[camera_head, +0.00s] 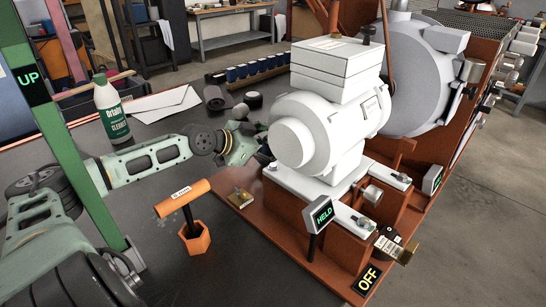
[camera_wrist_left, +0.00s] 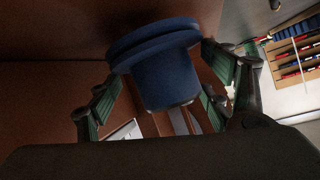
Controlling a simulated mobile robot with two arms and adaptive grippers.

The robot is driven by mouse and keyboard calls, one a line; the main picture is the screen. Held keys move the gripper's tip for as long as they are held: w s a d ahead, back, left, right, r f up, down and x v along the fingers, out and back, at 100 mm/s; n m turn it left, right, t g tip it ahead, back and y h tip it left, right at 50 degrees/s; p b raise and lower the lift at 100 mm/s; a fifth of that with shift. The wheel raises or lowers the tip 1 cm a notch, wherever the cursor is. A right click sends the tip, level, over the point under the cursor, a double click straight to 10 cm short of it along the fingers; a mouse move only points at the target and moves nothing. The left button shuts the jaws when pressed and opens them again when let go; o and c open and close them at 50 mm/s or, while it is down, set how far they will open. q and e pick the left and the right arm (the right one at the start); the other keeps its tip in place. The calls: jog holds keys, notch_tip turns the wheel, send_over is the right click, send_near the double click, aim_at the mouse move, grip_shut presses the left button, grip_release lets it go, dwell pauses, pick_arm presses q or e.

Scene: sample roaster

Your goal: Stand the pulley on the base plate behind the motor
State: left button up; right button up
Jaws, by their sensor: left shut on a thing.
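The white motor (camera_head: 300,135) stands on the orange-brown base plate (camera_head: 290,232) at the middle of the head view. My left gripper (camera_head: 262,146) reaches in from the left to the motor's left side, its fingertips partly hidden behind the housing. In the left wrist view, the gripper (camera_wrist_left: 165,95) is shut on a dark blue, flanged round part, the pulley (camera_wrist_left: 165,80). The pulley is hidden or too small to make out in the head view. I cannot tell whether it touches the plate. My right gripper is not in view.
An orange-handled T-shaped tool (camera_head: 183,197) stands in an orange hex holder (camera_head: 194,242) in front of my left arm. A green post (camera_head: 75,165) rises at left. HELD (camera_head: 322,214) and OFF (camera_head: 367,280) signs stand at front.

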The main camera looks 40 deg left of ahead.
aim_at(266, 154)
pick_arm(q)
notch_tip(266, 154, down, 2)
jog(key=shift+w+f, duration=0.1)
jog(key=o, duration=1.9)
jog(key=shift+f, duration=0.15)
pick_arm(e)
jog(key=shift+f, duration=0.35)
pick_arm(q)
jog(key=shift+s, duration=0.2)
jog(key=shift+p+v, duration=0.35)
jog(key=shift+v, duration=0.7)
jog(key=shift+s+a+r+p, duration=0.1)
jog(key=shift+s+r+p, duration=0.3)
jog(key=shift+s, duration=0.1)
jog(key=p+v, duration=0.2)
jog(key=v, duration=0.1)
jog(key=shift+s+r+p, duration=0.15)
jog(key=shift+r+p, duration=0.05)
jog(key=shift+p, duration=0.2)
jog(key=p+v, duration=0.2)
jog(key=v, duration=0.2)
jog(key=shift+s+a+r, duration=0.2)
jog(key=shift+s, duration=0.3)
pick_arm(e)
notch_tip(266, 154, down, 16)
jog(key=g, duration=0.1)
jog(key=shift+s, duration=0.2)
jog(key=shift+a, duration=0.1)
